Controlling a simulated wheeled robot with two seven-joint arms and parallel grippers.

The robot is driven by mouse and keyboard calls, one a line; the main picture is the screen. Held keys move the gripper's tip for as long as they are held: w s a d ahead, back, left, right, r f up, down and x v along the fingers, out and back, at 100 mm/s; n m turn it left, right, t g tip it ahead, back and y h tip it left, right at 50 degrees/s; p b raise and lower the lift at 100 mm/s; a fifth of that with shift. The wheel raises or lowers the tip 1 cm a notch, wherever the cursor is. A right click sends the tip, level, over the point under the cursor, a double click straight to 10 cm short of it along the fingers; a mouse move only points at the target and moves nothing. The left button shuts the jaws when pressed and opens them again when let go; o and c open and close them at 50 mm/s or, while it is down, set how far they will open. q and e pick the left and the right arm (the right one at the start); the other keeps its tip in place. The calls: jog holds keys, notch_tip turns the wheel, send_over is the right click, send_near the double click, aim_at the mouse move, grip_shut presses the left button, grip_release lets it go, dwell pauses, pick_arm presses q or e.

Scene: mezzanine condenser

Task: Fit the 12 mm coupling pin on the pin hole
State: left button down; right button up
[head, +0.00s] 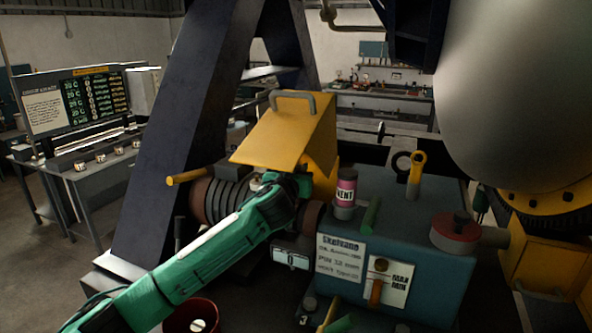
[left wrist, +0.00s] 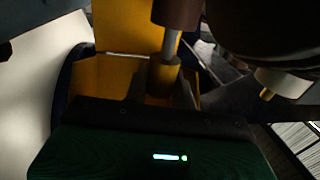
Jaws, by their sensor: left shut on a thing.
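My left gripper (head: 297,183) reaches in from the left, under the raised yellow guard (head: 285,135), beside the shaft between the ribbed motor and the teal housing. Its fingers are largely hidden in the head view. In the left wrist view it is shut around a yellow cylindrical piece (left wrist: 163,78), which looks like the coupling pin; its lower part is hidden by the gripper. A grey rod (left wrist: 172,43) runs from this piece towards a brown cylinder (left wrist: 178,12); I cannot tell whether they touch. The pin hole cannot be made out.
The teal housing (head: 445,200) carries a pink-labelled can (head: 345,190), a green rod (head: 371,215), a yellow ring-ended tool (head: 416,172) and a red-topped round part (head: 455,230). A dark slanted column (head: 180,130) stands left of the motor. A red tub (head: 192,315) is at the bottom.

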pick_arm(q)
jog(key=shift+f+b, duration=1.3)
jog(key=shift+f, duration=0.25)
jog(key=c, duration=1.1)
grip_release()
jog(key=shift+a+f, duration=0.1)
